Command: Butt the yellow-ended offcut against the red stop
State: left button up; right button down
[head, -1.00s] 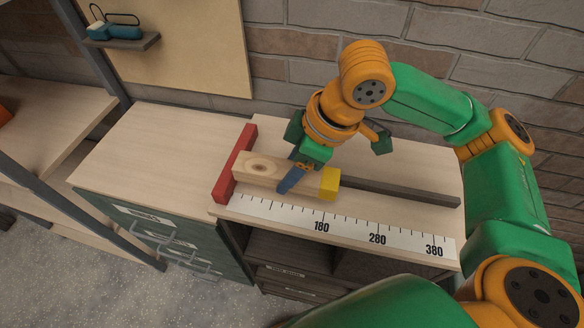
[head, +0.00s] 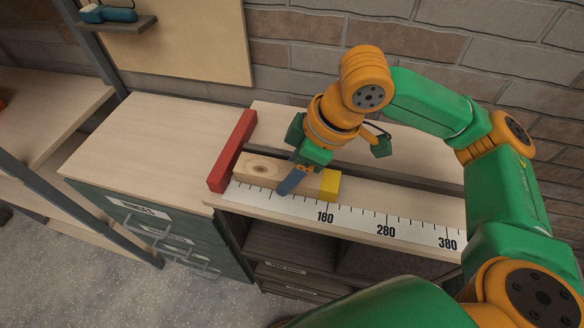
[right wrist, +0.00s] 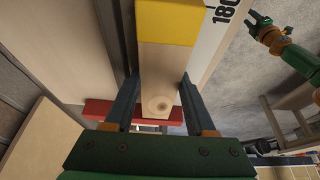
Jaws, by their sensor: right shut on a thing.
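The offcut (head: 262,168) is a pale wooden block with a knot and a yellow end (head: 330,184) on the right. Its plain end is right by the red stop (head: 233,150), a bar across the bench at left; I cannot tell whether they touch. My right gripper (head: 291,180) is shut around the offcut's middle. In the right wrist view its fingers (right wrist: 159,85) stand either side of the block, with the red stop (right wrist: 100,110) behind the knotted end. My left gripper (right wrist: 254,22) shows small at the top right there, open and empty, away from the bench.
A white scale (head: 370,223) lies along the front. A clear wooden top (head: 150,140) over green drawers lies left of the stop.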

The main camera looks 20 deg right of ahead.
jog(key=shift+w+a+p, duration=0.35)
jog(key=shift+a+p, duration=0.05)
jog(key=shift+a, duration=0.15)
jog(key=shift+c, duration=0.8)
grip_release()
jog(key=shift+s+r, duration=0.1)
jog(key=shift+r, duration=0.1)
jog(key=v, duration=0.6)
jog(key=shift+d, duration=0.1)
jog(key=shift+s+d+r, duration=0.15)
jog(key=shift+s+r, duration=0.05)
jog(key=shift+r, duration=0.15)
